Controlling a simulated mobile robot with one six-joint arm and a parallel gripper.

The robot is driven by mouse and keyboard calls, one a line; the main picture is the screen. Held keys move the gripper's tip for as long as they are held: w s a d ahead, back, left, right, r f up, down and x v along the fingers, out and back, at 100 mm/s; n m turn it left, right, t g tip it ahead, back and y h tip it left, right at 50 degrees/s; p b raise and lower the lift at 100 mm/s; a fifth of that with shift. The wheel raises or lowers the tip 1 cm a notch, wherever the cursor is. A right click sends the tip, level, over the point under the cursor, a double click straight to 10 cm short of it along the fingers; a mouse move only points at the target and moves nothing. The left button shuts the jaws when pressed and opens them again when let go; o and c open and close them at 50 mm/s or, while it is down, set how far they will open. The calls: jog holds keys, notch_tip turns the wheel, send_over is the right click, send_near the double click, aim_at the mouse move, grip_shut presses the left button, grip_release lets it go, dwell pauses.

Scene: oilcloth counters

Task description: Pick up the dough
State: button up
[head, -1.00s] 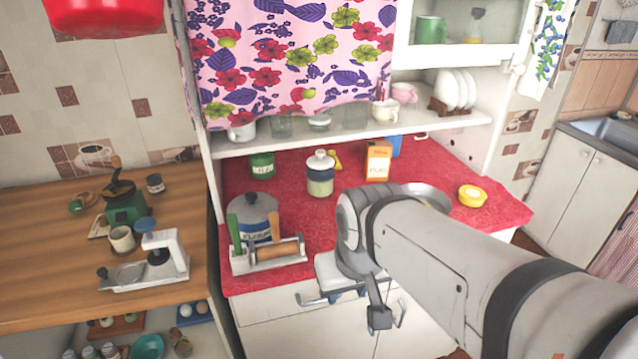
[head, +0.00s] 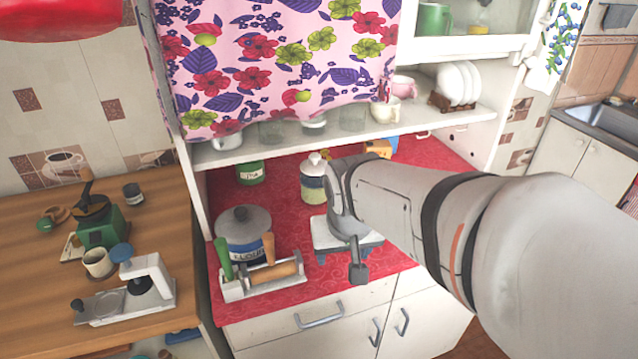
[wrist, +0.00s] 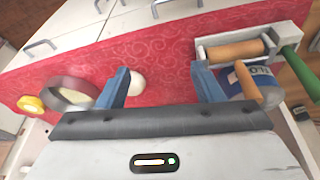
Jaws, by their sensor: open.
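A small pale round lump (wrist: 136,84), which looks like the dough, lies on the red counter cloth in the wrist view. It is just inside the left finger of my gripper (wrist: 163,80); I cannot tell whether they touch. The two blue fingers are spread wide, with red cloth showing between them. In the head view my gripper (head: 347,240) is over the red counter, right of the flour canister. The lump is hidden there behind my arm and gripper.
A rack with a rolling pin (head: 262,280) and the flour canister (head: 243,230) stand close left of my gripper in the head view. A round pan (wrist: 70,97) and a yellow item (wrist: 30,104) show in the wrist view. A jar (head: 313,180) stands behind.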

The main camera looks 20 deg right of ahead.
jog(key=o, duration=0.7)
jog(key=w+d+f+m, duration=0.1)
jog(key=w+d, duration=0.2)
jog(key=w, duration=0.1)
jog(key=w+d+f+m+h+p, duration=0.1)
jog(key=w+d+f+m, duration=0.1)
jog(key=w+d, duration=0.1)
jog(key=w+d+f+m, duration=0.1)
jog(key=w+d+f, duration=0.1)
jog(key=w+d, duration=0.1)
jog(key=shift+w+d+m+t+h, duration=0.15)
jog(key=shift+w+d+t+h, duration=0.05)
jog(key=shift+w, duration=0.25)
jog(key=shift+w+d+m+t+h, duration=0.15)
jog(key=shift+w+d+t+h, duration=0.05)
jog(key=shift+w, duration=0.2)
jog(key=shift+w+x, duration=0.2)
jog(key=shift+x, duration=1.8)
jog(key=shift+w+x, duration=0.15)
jog(key=shift+x, duration=1.8)
